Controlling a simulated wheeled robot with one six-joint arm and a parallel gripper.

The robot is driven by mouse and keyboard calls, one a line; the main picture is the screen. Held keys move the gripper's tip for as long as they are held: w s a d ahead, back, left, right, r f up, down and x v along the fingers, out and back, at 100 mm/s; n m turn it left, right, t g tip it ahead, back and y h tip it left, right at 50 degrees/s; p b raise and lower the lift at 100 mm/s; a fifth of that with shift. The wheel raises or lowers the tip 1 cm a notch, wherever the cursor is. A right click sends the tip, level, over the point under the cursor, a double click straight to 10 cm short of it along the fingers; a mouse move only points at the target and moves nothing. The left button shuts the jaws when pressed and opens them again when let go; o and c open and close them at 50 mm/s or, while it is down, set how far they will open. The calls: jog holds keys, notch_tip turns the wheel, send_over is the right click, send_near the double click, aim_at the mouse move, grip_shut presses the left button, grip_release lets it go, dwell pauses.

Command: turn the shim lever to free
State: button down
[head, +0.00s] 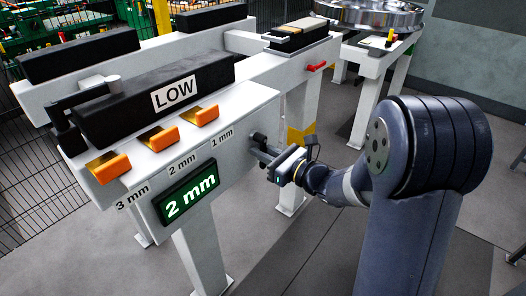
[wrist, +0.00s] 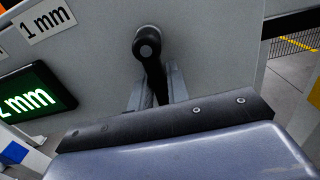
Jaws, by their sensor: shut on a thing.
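The shim lever (wrist: 150,60) is a black lever with a round pivot on the white side panel of the bench. In the wrist view its arm hangs down from the pivot between my two fingers. My gripper (wrist: 158,92) is shut on the lever's arm. In the head view my gripper (head: 272,158) is at the right end of the panel, with the lever's pivot (head: 258,138) just above and left of it. The lever's lower end is hidden by my gripper. I see no free mark beside the lever.
A green display (head: 187,194) reads 2 mm. Three orange-ended shims (head: 158,138) sit above labels for 3 mm, 2 mm and 1 mm. A black block (head: 155,95) carries a LOW sign. A red handle (head: 317,67) sticks out farther back. Open floor lies right of the bench.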

aim_at(262, 128)
jog(key=shift+w+d+f+n+b, duration=0.1)
jog(key=shift+n+b, duration=0.2)
jog(key=shift+b, duration=0.35)
jog(key=n+b, duration=0.2)
jog(key=b, duration=0.2)
jog(key=shift+w+d+f+n, duration=0.15)
jog(key=shift+w+d+n, duration=0.15)
jog(key=shift+w+n, duration=0.1)
jog(key=r+n+b, duration=0.1)
jog(key=n+b, duration=0.3)
jog(key=b, duration=0.1)
jog(key=w+d+r+n+b, duration=0.1)
jog(key=n+b, duration=0.3)
jog(key=b, duration=0.2)
jog(key=w+r+n+b, duration=0.1)
jog(key=n+b, duration=0.4)
jog(key=shift+d+r+b, duration=0.2)
jog(key=shift+d+b, duration=0.1)
jog(key=shift+b, duration=0.1)
jog(key=shift+r+n+b, duration=0.45)
jog(key=shift+n+b, duration=0.3)
jog(key=shift+n, duration=0.05)
jog(key=shift+r, duration=0.1)
jog(key=c, duration=1.4)
grip_release()
jog(key=shift+o, duration=0.2)
